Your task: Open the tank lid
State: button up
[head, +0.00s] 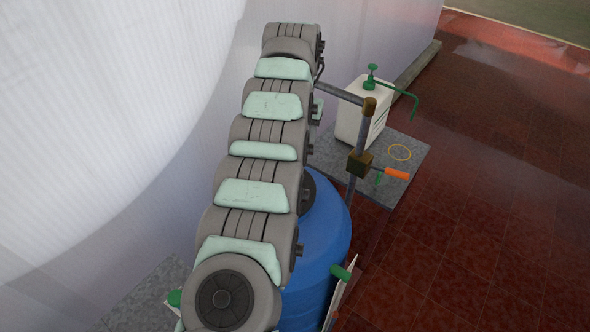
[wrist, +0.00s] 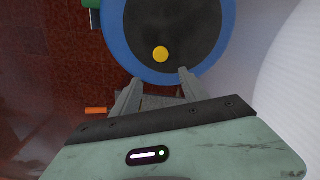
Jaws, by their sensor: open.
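The blue tank (head: 328,232) stands behind my arm in the head view, and my arm hides much of it. A bit of its dark lid (head: 308,192) shows beside the arm. In the wrist view the dark round lid (wrist: 190,25) sits inside the blue rim (wrist: 113,35), with a yellow knob (wrist: 161,54) on it. My gripper (wrist: 157,78) is open, its two fingers pointing toward the lid. The knob lies just beyond the fingertips, between their lines. I cannot tell the height gap. My gripper's fingers are hidden in the head view.
A pipe with a valve and orange handle (head: 396,174) stands right of the tank; the handle also shows in the wrist view (wrist: 96,111). A white canister (head: 358,113) with green pump stands on a grey slab (head: 413,150). A white curved wall (head: 100,120) is at left. The red tiled floor is clear at right.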

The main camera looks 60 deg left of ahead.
jog(key=f+b, duration=0.1)
jog(key=s+f+b, duration=0.1)
jog(key=b, duration=0.1)
jog(key=shift+s+d+f, duration=0.2)
jog(key=shift+s+f, duration=0.1)
jog(key=shift+f, duration=0.1)
jog(key=f+p, duration=0.1)
jog(key=f, duration=0.6)
jog(key=shift+w+f, duration=0.1)
jog(key=shift+w, duration=0.1)
jog(key=shift+c, duration=0.3)
grip_shut()
dwell(0.6)
